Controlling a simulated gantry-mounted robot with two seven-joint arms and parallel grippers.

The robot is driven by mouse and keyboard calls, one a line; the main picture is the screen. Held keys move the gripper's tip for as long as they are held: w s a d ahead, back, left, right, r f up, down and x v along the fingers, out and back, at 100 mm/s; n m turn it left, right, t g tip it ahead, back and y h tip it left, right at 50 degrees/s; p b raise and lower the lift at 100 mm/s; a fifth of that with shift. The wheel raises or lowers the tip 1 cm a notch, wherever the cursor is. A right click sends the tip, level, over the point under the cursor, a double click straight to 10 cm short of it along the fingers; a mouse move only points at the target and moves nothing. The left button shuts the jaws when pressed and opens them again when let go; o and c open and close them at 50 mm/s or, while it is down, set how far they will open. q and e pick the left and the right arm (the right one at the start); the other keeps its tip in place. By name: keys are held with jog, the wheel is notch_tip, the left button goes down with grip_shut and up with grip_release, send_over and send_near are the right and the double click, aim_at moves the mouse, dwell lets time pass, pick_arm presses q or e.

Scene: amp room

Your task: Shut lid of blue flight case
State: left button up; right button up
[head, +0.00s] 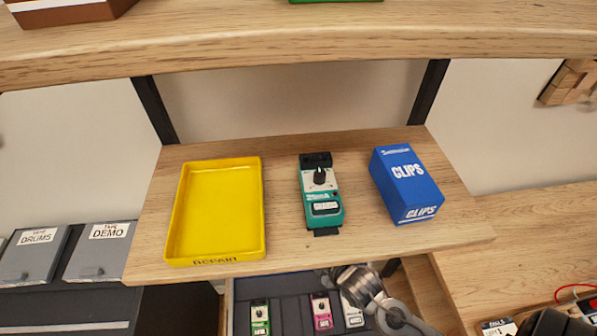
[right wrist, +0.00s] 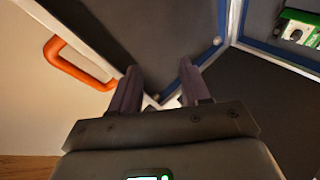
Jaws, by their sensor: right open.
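The flight case is open in the right wrist view, with blue and silver edging (right wrist: 285,62) and a dark lining. A dark panel (right wrist: 130,38) with a pale metal edge, which looks like its raised lid, runs to a corner between my fingers. An orange handle (right wrist: 62,58) sticks out on its left. My right gripper (right wrist: 158,78) is open, its two fingers either side of that corner; I cannot tell whether they touch it. In the head view the case's dark interior (head: 282,286) shows partly below the shelf; its lid is hidden there. My left gripper is out of view.
A wooden shelf (head: 280,252) overhangs the case, carrying a yellow tray (head: 176,212), a teal pedal (head: 322,216) and a blue CLIPS box (head: 405,187). Green (head: 260,318) and pink (head: 321,312) pedals sit in the case. Grey boxes (head: 98,258) stand at left.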

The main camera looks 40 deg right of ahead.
jog(key=w+d+r+n+t+h+p, duration=0.1)
jog(key=w+d+r+n+t+p, duration=0.35)
jog(key=r, duration=0.55)
pick_arm(q)
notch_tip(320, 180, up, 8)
jog(key=p, duration=0.1)
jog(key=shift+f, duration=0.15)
pick_arm(e)
jog(key=shift+m+g, duration=0.55)
jog(key=shift+g, duration=0.3)
jog(key=x, duration=0.7)
jog(key=d+x, duration=0.1)
jog(key=x, duration=0.2)
jog(key=shift+w+d, duration=0.15)
jog(key=shift+w, duration=0.2)
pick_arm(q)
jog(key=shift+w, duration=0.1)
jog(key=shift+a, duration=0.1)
pick_arm(e)
grip_shut()
